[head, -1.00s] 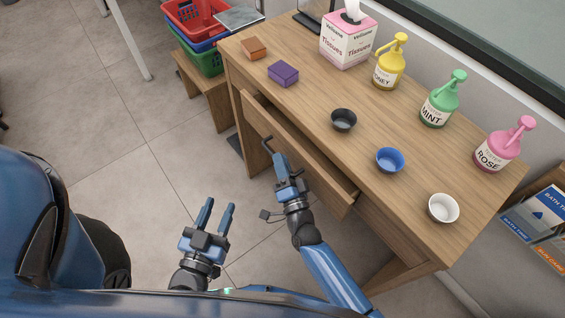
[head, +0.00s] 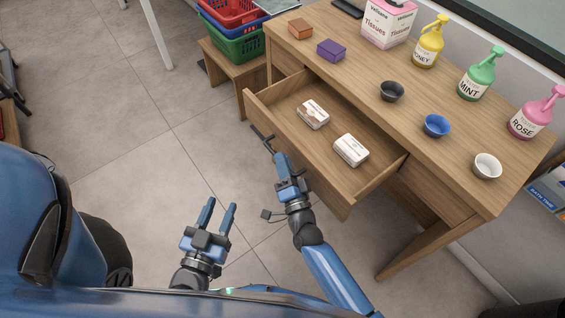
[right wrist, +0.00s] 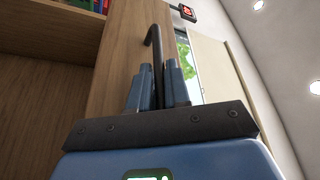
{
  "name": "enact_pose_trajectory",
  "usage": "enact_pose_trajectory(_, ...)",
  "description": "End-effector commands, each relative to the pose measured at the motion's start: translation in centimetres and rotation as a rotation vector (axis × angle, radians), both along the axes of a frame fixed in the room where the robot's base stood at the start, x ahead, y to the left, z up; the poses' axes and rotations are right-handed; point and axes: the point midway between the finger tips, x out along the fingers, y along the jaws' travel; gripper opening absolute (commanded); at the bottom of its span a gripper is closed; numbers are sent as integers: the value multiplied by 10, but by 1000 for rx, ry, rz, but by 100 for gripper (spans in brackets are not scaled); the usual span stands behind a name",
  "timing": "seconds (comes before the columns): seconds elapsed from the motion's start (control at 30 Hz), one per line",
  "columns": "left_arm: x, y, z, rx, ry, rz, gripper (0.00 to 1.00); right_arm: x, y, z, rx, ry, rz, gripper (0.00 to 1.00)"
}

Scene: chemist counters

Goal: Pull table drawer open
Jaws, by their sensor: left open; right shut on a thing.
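The wooden table drawer (head: 335,193) is pulled well out of the wooden table (head: 440,205) in the head view. Two white soap-like boxes lie inside, one (head: 313,114) toward the left and one (head: 350,150) toward the right. My right gripper (head: 281,160) is shut on the dark drawer handle (head: 262,138) at the drawer's front. The right wrist view shows the handle (right wrist: 154,38) running down between my fingers (right wrist: 158,88). My left gripper (head: 217,217) is open and empty, low in front of the table and apart from the drawer.
On the tabletop are an orange box (head: 300,28), a purple box (head: 331,50), a tissue box (head: 388,22), a black bowl (head: 392,91), a blue bowl (head: 436,126), a white bowl (head: 487,166) and pump bottles (head: 477,80). Baskets (head: 235,45) stand on a low bench.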

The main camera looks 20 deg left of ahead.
Motion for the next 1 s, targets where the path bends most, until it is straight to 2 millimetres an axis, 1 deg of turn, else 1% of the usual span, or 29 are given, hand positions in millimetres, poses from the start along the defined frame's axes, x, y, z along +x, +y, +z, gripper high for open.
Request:
enact_pose_trajectory(0.2,0,0,0,0,-1,0,43,0,-1,-1,1,3,-1,0)
enact_pose_trajectory(0.23,0,0,0,0,-1,0,43,0,-1,-1,1,2,-1,19)
enact_pose_trajectory(0.27,0,0,0,0,-1,0,43,0,-1,-1,1,2,-1,23)
enact_pose_trajectory(0.53,0,0,0,0,-1,0,43,0,-1,0,1,1,-1,23)
enact_pose_trajectory(0.67,0,0,0,0,0,0,43,-3,-3,-1,1,1,-1,23)
enact_pose_trajectory(0.83,0,0,0,0,0,0,43,-19,-12,-6,0,1,0,23)
enact_pose_trajectory(1.0,0,0,-1,0,0,0,43,-44,-28,-13,-1,3,0,23)
